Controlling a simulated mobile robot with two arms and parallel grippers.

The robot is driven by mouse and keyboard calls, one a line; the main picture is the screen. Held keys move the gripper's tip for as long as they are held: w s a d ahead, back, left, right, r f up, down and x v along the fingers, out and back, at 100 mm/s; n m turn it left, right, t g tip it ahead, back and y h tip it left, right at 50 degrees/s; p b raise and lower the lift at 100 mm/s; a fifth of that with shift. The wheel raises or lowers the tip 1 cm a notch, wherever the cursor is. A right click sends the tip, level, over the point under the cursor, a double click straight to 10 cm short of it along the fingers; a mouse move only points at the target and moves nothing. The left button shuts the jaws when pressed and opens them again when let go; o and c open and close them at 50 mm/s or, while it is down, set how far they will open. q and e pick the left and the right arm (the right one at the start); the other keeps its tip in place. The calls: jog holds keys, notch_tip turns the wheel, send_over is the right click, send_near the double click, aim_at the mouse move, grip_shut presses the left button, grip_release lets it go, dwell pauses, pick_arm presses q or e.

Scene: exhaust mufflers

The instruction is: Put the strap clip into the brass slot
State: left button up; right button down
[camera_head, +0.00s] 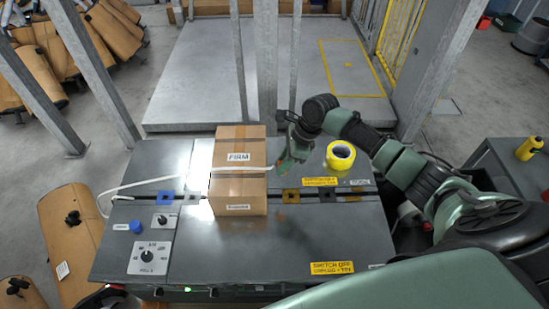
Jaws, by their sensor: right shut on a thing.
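My right gripper (282,163) is shut just right of the cardboard box (240,190), above the table. A white strap (150,182) comes from the left, crosses the front of the box and runs to these fingertips. The strap clip itself is too small to make out at the fingers. The brass slot (291,196) is a gold-coloured square on the table, right of the box, below and slightly right of the gripper. My left gripper is not in view.
A blue square (165,198) and a dark one (327,196) lie along the same groove in the tabletop (300,245). A yellow tape roll (340,155) sits at the back right. Knobs and a blue button (136,226) are at the left. Grey posts stand behind.

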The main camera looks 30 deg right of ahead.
jog(key=s+d+f+b, duration=0.1)
jog(key=d+f, duration=0.2)
jog(key=f, duration=0.5)
jog(key=shift+s+f+b, duration=0.2)
jog(key=shift+s+b, duration=0.1)
jog(key=shift+f, duration=0.1)
jog(key=shift+d+f+b, duration=0.1)
jog(key=shift+f+b, duration=0.85)
jog(key=shift+f, duration=1.35)
jog(key=shift+p, duration=0.3)
jog(key=shift+p, duration=0.4)
jog(key=shift+p, duration=0.5)
